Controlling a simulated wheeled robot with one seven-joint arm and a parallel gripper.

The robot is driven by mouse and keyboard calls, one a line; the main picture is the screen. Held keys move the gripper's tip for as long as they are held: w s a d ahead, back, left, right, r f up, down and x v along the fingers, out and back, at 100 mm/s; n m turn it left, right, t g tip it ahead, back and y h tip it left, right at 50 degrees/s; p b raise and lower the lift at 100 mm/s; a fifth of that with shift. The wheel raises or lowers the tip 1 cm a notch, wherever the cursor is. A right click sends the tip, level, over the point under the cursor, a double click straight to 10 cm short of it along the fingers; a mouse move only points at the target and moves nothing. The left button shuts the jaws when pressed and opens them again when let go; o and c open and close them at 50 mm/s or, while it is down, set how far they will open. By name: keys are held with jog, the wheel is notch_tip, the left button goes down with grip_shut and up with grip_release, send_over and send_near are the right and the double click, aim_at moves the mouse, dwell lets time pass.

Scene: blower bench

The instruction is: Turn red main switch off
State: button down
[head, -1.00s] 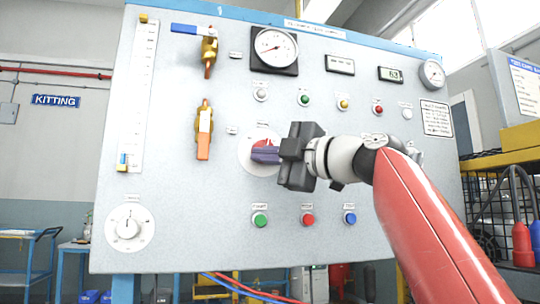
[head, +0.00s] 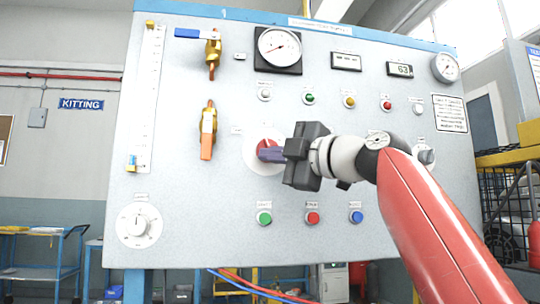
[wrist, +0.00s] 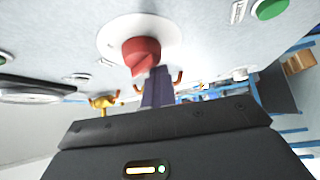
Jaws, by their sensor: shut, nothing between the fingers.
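The red main switch (head: 267,143) is a rotary knob on a round white plate (head: 254,160) in the middle of the upright grey panel. In the wrist view, the red knob (wrist: 142,50) stands out from its white plate and its handle looks slanted. My gripper (head: 268,154) is in front of the knob, with its dark purple fingers shut and empty. The fingers cover the knob's lower right part in the head view. In the wrist view, the fingertips (wrist: 156,75) overlap the knob's lower right edge; I cannot tell whether they touch it.
Green (head: 264,218), red (head: 312,218) and blue (head: 356,217) buttons sit below the switch. Orange-handled (head: 207,135) and blue-handled (head: 195,33) valves are to the left. Gauges, displays and small lamps line the top. A white dial (head: 139,226) is at lower left.

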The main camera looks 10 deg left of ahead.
jog(key=shift+w+d+r, duration=0.2)
jog(key=shift+d+r, duration=0.1)
jog(key=shift+d, duration=0.15)
dwell(0.6)
jog(key=b+v, duration=0.3)
jog(key=v, duration=0.4)
jog(key=shift+s+f+b, duration=0.3)
jog(key=shift+s, duration=0.1)
